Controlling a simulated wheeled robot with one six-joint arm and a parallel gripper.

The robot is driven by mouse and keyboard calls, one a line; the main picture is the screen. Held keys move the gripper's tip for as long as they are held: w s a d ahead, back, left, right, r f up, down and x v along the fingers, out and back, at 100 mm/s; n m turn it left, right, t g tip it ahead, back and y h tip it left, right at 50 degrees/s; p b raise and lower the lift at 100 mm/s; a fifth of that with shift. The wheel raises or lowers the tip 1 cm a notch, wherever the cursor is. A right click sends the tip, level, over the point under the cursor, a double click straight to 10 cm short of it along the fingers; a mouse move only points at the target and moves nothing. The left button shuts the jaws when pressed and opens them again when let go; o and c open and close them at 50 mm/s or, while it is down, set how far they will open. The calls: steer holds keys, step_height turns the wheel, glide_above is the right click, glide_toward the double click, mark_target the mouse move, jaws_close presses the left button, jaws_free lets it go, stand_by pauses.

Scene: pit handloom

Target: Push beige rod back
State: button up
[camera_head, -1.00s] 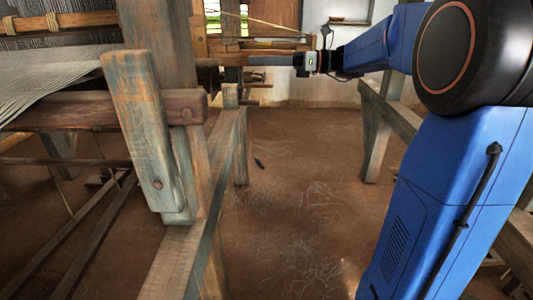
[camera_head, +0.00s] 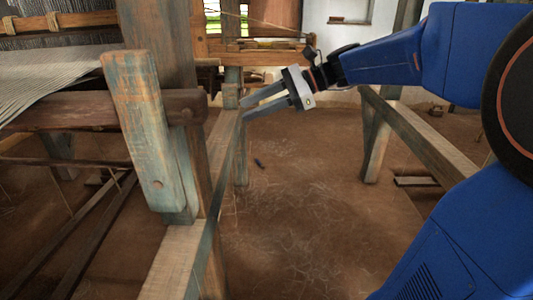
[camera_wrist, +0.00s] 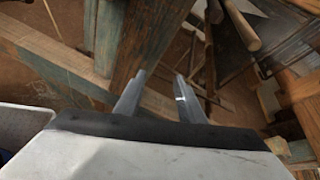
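A light wooden rod (camera_head: 60,20) runs across the loom at the upper left in the head view, with a cord wrapped around it. A thin pale rod (camera_head: 262,20) slants at the top centre. A rod with a round end (camera_wrist: 240,25) shows at the top of the wrist view. I cannot tell for certain which of these is the beige rod. My gripper (camera_head: 245,110) is open and empty, its two fingers apart and pointing left near the loom's side frame. In the wrist view its fingers (camera_wrist: 160,74) have wooden beams beyond them; contact cannot be told.
A worn upright post (camera_head: 140,125) and a round beam (camera_head: 90,110) stand at left, with woven cloth (camera_head: 55,80) above the beam. A long side rail (camera_head: 180,255) runs away from me. A wooden bench (camera_head: 425,140) stands at right.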

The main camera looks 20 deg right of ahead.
steer(key=s+f+n+g+h, duration=0.1)
steer(key=s+f+n+h, duration=0.3)
steer(key=s+f+n, duration=0.2)
steer(key=s+f, duration=0.2)
steer(key=s, duration=0.1)
steer(key=shift+s+f+n, duration=0.25)
steer(key=shift+s+n, duration=0.1)
steer(key=shift+n, duration=0.05)
steer(key=shift+d, duration=0.1)
steer(key=m+t+y, duration=0.3)
steer(key=m+y, duration=0.5)
steer(key=m, duration=0.1)
glide_toward(202, 62)
steer(key=x, duration=0.6)
steer(key=w+x, duration=0.1)
steer(key=x, duration=0.3)
steer(key=shift+d+f, duration=0.1)
steer(key=shift+c, duration=0.4)
jaws_close()
